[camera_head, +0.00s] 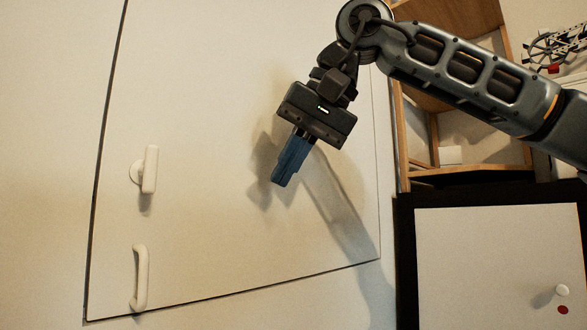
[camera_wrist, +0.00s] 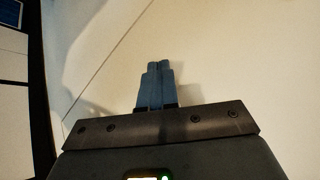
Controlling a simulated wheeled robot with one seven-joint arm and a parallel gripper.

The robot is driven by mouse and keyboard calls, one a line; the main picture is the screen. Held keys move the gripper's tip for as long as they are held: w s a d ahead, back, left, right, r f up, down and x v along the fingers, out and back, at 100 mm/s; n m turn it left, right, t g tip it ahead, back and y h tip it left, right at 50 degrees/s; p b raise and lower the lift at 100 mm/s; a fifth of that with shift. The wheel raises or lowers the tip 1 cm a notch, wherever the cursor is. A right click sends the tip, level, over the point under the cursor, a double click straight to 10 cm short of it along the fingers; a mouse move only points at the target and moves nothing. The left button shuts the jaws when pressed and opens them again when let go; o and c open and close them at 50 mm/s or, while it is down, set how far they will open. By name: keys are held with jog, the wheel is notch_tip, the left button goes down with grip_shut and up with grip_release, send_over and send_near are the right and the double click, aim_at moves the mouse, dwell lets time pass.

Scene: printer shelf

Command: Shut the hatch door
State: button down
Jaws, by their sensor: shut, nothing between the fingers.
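The hatch door (camera_head: 235,235) is a large pale panel in the head view, outlined by a dark seam at its left and bottom edges. It looks about flush with the wall; I cannot tell whether it is fully shut. It has a white knob-like latch (camera_head: 150,170) and a white bar handle (camera_head: 140,278) near its left edge. My gripper (camera_head: 282,180), with blue fingers, is shut and empty in front of the door's right half. In the wrist view the shut fingers (camera_wrist: 158,68) point at the pale panel (camera_wrist: 240,70), with a thin seam to their left. Contact cannot be told.
A wooden shelf (camera_head: 480,170) stands right of the hatch, behind my arm. Below it is a dark-framed cabinet with a white front (camera_head: 490,260) and a small round knob (camera_head: 562,290). A wheeled object (camera_head: 550,50) is at the top right.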

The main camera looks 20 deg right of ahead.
jog(key=s+a+r+b, duration=0.1)
jog(key=s+r, duration=0.5)
jog(key=r, duration=0.2)
jog(key=shift+a, duration=0.35)
jog(key=shift+f, duration=0.1)
